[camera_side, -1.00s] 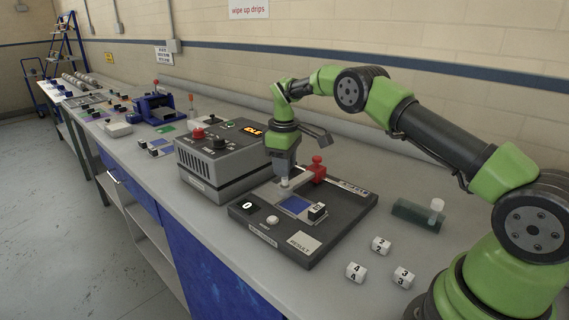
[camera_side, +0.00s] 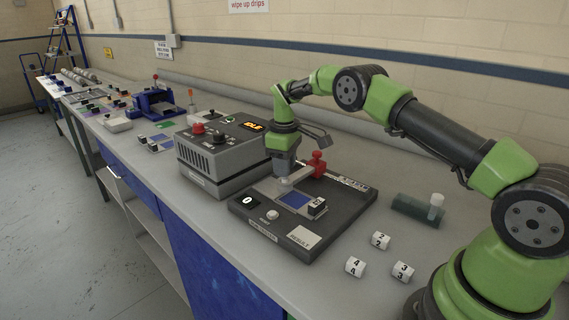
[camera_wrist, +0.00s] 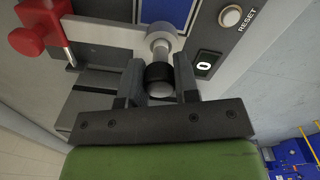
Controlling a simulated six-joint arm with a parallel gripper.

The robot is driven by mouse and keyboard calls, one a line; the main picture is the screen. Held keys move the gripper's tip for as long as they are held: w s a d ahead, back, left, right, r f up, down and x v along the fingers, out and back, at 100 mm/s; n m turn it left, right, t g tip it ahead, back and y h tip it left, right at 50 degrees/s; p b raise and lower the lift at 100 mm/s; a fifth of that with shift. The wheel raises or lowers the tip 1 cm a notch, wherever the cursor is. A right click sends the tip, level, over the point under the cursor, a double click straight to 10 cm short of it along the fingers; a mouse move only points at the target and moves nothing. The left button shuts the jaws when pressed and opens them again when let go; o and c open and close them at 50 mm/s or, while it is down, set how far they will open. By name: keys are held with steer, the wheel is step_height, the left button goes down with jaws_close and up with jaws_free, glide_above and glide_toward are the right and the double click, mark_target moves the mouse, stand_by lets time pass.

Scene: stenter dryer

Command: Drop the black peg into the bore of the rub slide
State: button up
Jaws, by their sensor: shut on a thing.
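My gripper (camera_wrist: 160,82) is shut on the black peg (camera_wrist: 159,72), which shows in the wrist view as a black band with pale grey parts above and below it. In the side view my gripper (camera_side: 284,178) is over the flat dark tester base, and the peg is hidden there. The rub slide appears to be the pale metal bar (camera_wrist: 108,32) with a rounded end, beside the red clamp. The peg's far end lies over or against that rounded end. The bore is hidden, so I cannot tell whether the peg is in it.
The red clamp (camera_side: 317,165) stands close to the right of my gripper. A grey control box (camera_side: 215,160) stands close on the left. Several white numbered pieces (camera_side: 380,240) and a green block (camera_side: 413,212) with a white cylinder lie to the right. The front-right bench is otherwise open.

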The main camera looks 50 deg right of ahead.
steer(key=shift+f, duration=0.55)
steer(key=shift+f, duration=0.3)
steer(key=shift+f, duration=0.45)
steer(key=o, duration=1)
steer(key=shift+o, duration=0.2)
